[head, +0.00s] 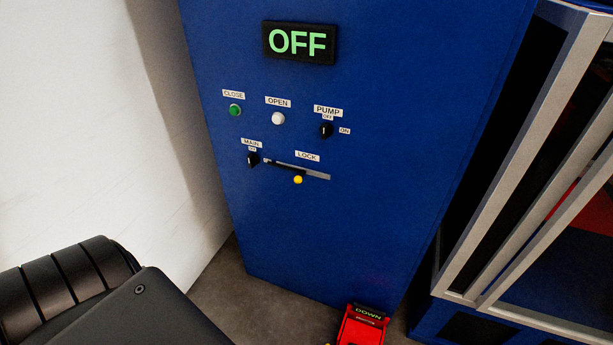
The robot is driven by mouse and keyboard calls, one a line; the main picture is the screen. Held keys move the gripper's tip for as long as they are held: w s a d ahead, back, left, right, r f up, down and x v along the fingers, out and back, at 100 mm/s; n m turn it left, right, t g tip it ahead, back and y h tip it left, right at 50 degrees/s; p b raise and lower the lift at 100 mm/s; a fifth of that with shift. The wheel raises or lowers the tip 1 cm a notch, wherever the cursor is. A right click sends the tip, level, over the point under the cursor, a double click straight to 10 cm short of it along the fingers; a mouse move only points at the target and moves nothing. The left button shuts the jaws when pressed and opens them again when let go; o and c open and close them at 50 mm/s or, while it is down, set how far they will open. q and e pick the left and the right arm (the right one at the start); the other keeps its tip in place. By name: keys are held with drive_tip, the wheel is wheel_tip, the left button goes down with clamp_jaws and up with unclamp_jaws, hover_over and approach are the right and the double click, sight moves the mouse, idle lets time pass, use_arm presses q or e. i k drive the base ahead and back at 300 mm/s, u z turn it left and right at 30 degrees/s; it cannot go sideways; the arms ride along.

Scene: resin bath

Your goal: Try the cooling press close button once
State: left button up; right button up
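The blue control cabinet (350,220) stands ahead of me. Its green button (235,110) sits under the CLOSE label (233,94) at the upper left of the controls. A white button (278,118) sits under the OPEN label. The display (299,42) reads OFF in green. The black PUMP knob (326,130) and black MAIN knob (252,160) are on the same face. The LOCK slider has a yellow knob (298,180) near the middle of its slot. Part of my arm fills the lower left; neither gripper shows.
A white wall (90,110) stands to the left of the cabinet. A metal-framed enclosure (540,150) stands to the right. A red device (360,328) with a DOWN display is at the cabinet's foot. Bare floor (235,285) shows in front.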

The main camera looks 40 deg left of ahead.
sight(234, 110)
drive_tip(key=u, duration=1.65)
